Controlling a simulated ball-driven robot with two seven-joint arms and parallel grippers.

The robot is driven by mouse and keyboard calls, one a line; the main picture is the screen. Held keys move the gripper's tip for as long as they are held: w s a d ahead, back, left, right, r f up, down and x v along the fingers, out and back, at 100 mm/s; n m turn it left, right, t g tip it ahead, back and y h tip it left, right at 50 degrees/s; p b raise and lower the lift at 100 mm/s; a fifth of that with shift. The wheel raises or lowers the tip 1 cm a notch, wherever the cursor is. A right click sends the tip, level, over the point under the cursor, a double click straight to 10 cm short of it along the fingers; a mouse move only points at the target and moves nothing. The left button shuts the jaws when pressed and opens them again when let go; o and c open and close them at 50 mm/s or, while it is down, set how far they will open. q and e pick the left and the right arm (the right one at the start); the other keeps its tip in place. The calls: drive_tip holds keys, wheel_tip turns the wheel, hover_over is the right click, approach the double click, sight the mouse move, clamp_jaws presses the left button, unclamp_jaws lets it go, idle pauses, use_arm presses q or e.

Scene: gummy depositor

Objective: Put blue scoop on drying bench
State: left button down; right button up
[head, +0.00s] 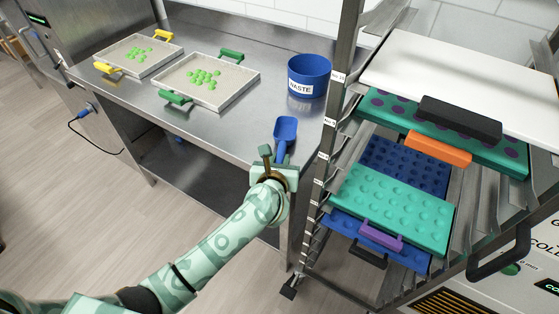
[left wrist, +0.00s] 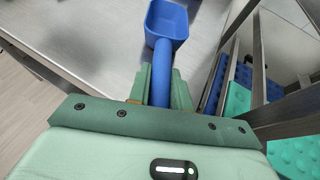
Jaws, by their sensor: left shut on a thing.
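The blue scoop (head: 286,129) is at the right front part of the steel bench (head: 230,128), its bowl pointing away from me. My left gripper (head: 277,160) is shut on the scoop's handle at the bench's front edge. In the left wrist view the scoop (left wrist: 166,22) extends forward from between the fingers of the left gripper (left wrist: 162,85), over the bench top. I cannot tell whether the bowl touches the surface. My right gripper is not in view.
A blue waste bin (head: 309,76) stands behind the scoop. Two trays with green gummies, one with yellow handles (head: 138,56) and one with green handles (head: 206,82), lie to the left. A rack with teal and blue moulds (head: 390,205) stands close on the right.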

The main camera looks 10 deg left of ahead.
use_arm(q)
drive_tip(key=shift+f, duration=0.2)
drive_tip(key=c, duration=1.3)
unclamp_jaws()
drive_tip(key=shift+r, duration=0.1)
drive_tip(key=shift+r, duration=0.2)
drive_tip(key=p+v, duration=0.2)
drive_tip(key=v, duration=1)
drive_tip(key=shift+a+p, duration=0.1)
drive_tip(key=shift+p, duration=0.2)
drive_tip(key=shift+f, duration=0.1)
